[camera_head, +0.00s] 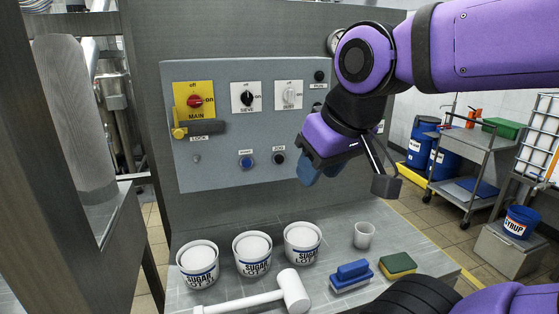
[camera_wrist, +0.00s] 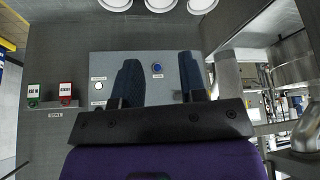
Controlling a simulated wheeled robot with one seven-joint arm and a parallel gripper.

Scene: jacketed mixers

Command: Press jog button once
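The grey control panel (camera_head: 222,125) stands upright at the back of the bench in the head view. Low on it sit a blue button (camera_head: 246,161) and a dark-ringed button (camera_head: 278,157); their small labels are not clearly readable, so I cannot tell which is jog. My gripper (camera_head: 322,172) hangs in front of the panel's lower right part and hides some of it. In the wrist view my gripper (camera_wrist: 158,82) has its two blue fingers apart with nothing between them. A blue button (camera_wrist: 157,68) shows between the fingers, and a white button (camera_wrist: 99,86) lies left of them.
The panel also carries a red main switch (camera_head: 194,101) and a yellow lock lever (camera_head: 180,131). Several sugar tubs, a white mallet (camera_head: 290,290), a clear cup (camera_head: 363,235), a blue brush (camera_head: 351,275) and a sponge (camera_head: 398,264) occupy the bench below.

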